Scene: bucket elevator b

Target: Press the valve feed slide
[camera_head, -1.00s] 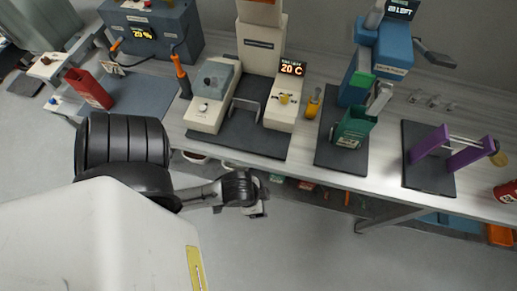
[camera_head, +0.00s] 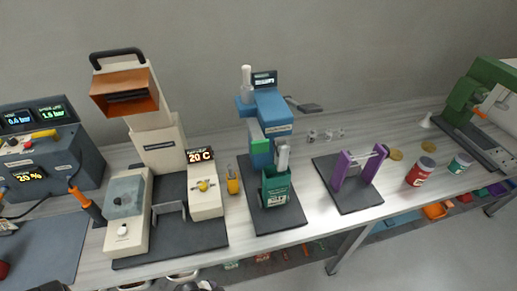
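A blue bench machine (camera_head: 270,115) stands at the middle of the bench, with a small display on top and a grey lever to its right. On its front are a green block (camera_head: 259,146) and a light grey upright piece (camera_head: 282,158). A dark green container with a label (camera_head: 276,187) sits below them on a dark mat. I cannot tell for sure which part is the valve feed slide. Neither gripper shows clearly. Only dark bits, perhaps of my arm, show at the bottom edge.
To the left stand a beige machine with an orange hopper (camera_head: 124,96) and a "20 C" display, and a grey control box (camera_head: 50,160). To the right are a purple stand (camera_head: 341,171), a red jar (camera_head: 420,172) and a green machine (camera_head: 490,90).

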